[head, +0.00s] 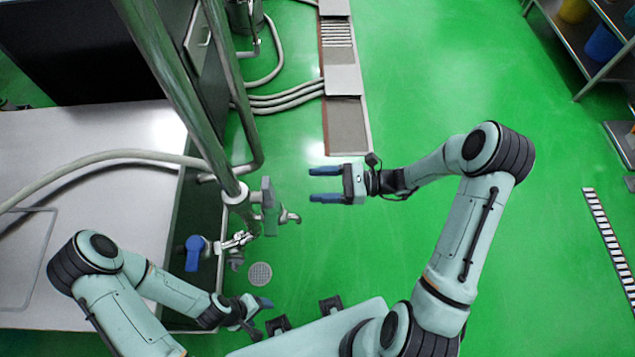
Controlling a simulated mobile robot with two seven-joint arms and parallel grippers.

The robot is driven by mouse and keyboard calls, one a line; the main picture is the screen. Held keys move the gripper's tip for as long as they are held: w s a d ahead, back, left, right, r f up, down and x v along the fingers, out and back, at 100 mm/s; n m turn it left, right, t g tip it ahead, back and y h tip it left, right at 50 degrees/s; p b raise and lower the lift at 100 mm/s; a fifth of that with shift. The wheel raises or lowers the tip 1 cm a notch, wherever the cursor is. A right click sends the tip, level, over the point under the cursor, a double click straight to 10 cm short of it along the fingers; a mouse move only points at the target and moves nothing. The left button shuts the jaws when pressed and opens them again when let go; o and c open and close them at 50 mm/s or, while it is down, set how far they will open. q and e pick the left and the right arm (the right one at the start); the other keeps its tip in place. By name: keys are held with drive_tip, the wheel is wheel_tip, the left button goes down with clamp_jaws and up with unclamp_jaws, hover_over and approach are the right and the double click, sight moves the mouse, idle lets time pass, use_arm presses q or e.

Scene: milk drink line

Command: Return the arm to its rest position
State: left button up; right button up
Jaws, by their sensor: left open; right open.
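My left gripper (258,309) is low in the head view, at the end of the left arm, near the front corner of the white-topped table. Its fingers are small in the picture and partly seen from the side; nothing shows between them. My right gripper (325,185) is in the middle of the view, with its two blue fingers apart and pointing left. It is empty and held over the green floor. The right arm reaches up from the bottom and bends back to the left at its elbow.
A steel pipe (185,90) with a valve that has a blue handle (194,252) stands left of my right gripper. The white tabletop (90,135) is at the left. A drain channel (345,125) runs along the floor. A shelf (590,60) stands top right. The green floor between is free.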

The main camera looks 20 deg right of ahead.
idle(0.3)
drive_tip(key=s+a+f+n+g+h, duration=0.1)
drive_tip(key=s+f+n+g+h, duration=0.2)
drive_tip(key=s+f+n+h, duration=0.3)
drive_tip(key=s+a+f+n+g+h, duration=0.1)
drive_tip(key=s+f+n+g+h, duration=0.2)
drive_tip(key=f, duration=1.7)
drive_tip(key=s+n+h, duration=0.4)
drive_tip(key=s+n, duration=0.4)
drive_tip(key=s, duration=0.3)
drive_tip(key=shift+s+f+n, duration=0.15)
drive_tip(key=shift+n, duration=0.25)
